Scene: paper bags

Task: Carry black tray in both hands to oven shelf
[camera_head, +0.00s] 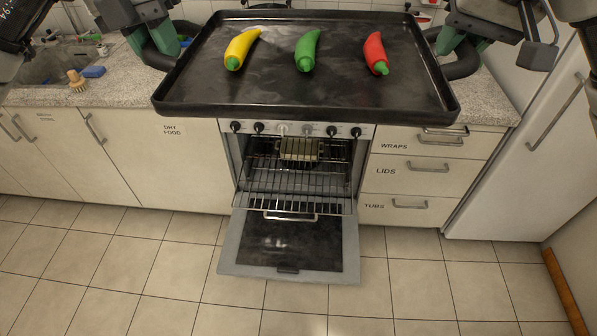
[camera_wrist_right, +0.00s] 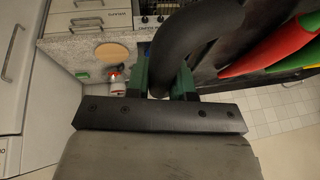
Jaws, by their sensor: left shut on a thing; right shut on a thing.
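The black tray (camera_head: 312,88) is held level above the stove and counter in the head view. On it lie a yellow pepper (camera_head: 240,48), a green pepper (camera_head: 307,49) and a red pepper (camera_head: 376,53). My left gripper (camera_head: 158,45) is shut on the tray's left handle. My right gripper (camera_head: 457,47) is shut on the right handle; in the right wrist view its green fingers (camera_wrist_right: 166,82) are around the dark curved handle. The oven (camera_head: 296,165) below has its door (camera_head: 289,245) folded down open. A wire oven shelf (camera_head: 295,180) is pulled partly out over the door.
A sink (camera_head: 50,65), a brush (camera_head: 76,80) and a blue sponge (camera_head: 93,71) are on the left counter. Labelled cabinets and drawers (camera_head: 415,175) flank the oven. The tiled floor (camera_head: 150,255) in front is clear. A white door with a long handle (camera_head: 530,140) stands at right.

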